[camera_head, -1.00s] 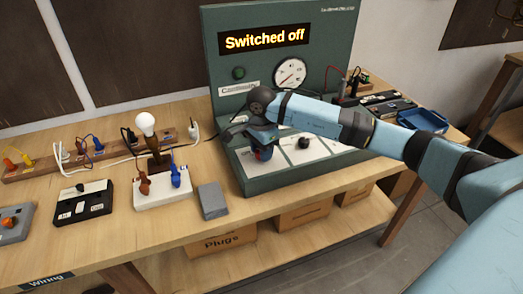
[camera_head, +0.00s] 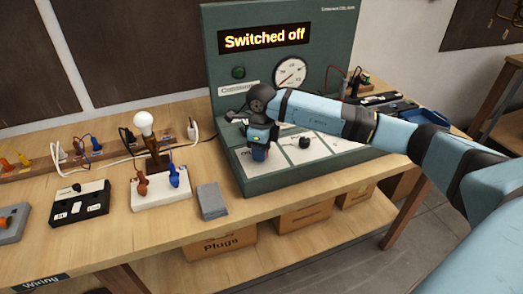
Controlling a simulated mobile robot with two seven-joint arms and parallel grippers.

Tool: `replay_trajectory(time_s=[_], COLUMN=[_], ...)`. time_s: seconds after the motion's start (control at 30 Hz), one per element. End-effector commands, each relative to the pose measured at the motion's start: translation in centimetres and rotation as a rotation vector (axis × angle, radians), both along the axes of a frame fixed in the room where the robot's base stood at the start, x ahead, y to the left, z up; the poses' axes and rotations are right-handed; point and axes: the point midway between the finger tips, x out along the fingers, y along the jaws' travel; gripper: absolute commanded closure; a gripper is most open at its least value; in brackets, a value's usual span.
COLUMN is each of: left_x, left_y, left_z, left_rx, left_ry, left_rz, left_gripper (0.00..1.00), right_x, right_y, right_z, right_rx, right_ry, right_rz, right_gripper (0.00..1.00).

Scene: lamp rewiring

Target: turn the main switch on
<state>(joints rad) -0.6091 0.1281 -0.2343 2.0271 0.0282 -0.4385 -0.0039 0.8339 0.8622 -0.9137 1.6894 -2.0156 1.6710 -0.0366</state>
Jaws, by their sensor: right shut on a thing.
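The green console (camera_head: 223,60) stands on the bench, and its display (camera_head: 265,38) reads "Switched off". My right gripper (camera_head: 260,152) points down at the leftmost white panel of the console's sloped front. It is shut on the control there, which I take to be the main switch; the fingers and wrist hide nearly all of it, so its position cannot be told. A black knob (camera_head: 304,142) sits on the panel to the right, apart from the gripper. My left gripper is out of view.
A lamp bulb (camera_head: 144,122) stands behind a white block (camera_head: 161,193) with orange and blue plugs. A grey block (camera_head: 212,200) lies left of the console. A black switch box (camera_head: 80,204) is further left. A blue tray (camera_head: 422,117) is at the right.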

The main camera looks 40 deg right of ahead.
Motion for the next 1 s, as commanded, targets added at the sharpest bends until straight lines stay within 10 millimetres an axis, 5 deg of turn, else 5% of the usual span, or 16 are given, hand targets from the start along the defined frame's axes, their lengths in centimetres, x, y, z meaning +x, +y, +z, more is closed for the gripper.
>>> replay_trajectory(time_s=[0.5, 1.0], left_x=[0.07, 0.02], left_y=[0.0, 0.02], left_z=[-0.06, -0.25], left_rx=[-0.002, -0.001], left_ry=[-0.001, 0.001], left_rz=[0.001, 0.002], left_gripper=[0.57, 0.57], right_x=[0.05, 0.06], right_y=[-0.04, -0.06], right_z=[0.09, 0.11], right_rx=[0.0, 0.0], right_ry=[-0.001, -0.002], right_rz=[-0.434, -0.597], right_gripper=[0.84, 0.84])
